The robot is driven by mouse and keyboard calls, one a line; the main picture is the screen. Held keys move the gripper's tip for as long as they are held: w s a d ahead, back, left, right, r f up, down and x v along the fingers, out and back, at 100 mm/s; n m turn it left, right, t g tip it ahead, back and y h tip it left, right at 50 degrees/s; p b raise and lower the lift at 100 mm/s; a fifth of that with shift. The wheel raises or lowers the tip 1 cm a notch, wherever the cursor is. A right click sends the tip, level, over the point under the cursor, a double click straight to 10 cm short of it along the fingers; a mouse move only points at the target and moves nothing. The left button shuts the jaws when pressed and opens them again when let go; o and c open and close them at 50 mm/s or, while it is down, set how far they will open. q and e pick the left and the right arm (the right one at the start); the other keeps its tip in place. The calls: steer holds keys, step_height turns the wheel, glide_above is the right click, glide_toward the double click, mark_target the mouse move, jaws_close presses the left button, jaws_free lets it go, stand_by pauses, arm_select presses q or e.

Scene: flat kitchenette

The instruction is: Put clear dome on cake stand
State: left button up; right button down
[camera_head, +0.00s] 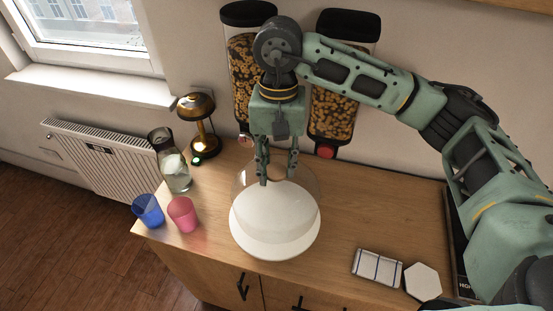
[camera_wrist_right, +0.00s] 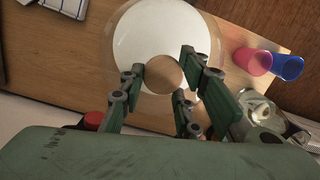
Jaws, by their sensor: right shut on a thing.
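The clear dome (camera_head: 308,183) is see-through, with a round wooden knob (camera_wrist_right: 163,76) that shows in the right wrist view. My right gripper (camera_head: 277,180) points down from above and is shut on the dome by this knob. The white round cake stand (camera_head: 275,248) is on the wooden counter below the dome. In the head view the dome overlaps the stand's rear part; in the right wrist view the stand's white plate (camera_wrist_right: 135,35) shows through it. I cannot tell whether the dome touches the stand. My left gripper is not in view.
A blue cup (camera_head: 148,211), a pink cup (camera_head: 183,214), a glass carafe (camera_head: 175,172) and a brass lamp (camera_head: 204,125) stand left of the stand. Two cereal dispensers (camera_head: 340,75) are behind. A striped tile (camera_head: 377,267) and a white hexagonal piece (camera_head: 422,281) lie at right.

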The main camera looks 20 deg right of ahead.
mark_target(276, 168)
steer(key=shift+f, duration=0.3)
steer(key=shift+a+f, duration=0.15)
steer(key=shift+f, duration=0.5)
steer(key=shift+w+f+b, duration=0.1)
steer(key=shift+f+b, duration=0.6)
steer(key=shift+f, duration=0.05)
steer(key=shift+f+b, duration=0.3)
steer(key=shift+b, duration=0.2)
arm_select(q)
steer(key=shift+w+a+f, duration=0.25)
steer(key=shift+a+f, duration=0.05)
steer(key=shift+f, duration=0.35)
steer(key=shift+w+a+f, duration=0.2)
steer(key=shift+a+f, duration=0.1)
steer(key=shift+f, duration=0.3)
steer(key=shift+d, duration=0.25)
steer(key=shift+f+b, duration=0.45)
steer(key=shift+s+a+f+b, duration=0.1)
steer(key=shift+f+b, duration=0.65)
arm_select(e)
steer(key=shift+f, duration=0.6)
steer(key=c, duration=1.2)
jaws_free()
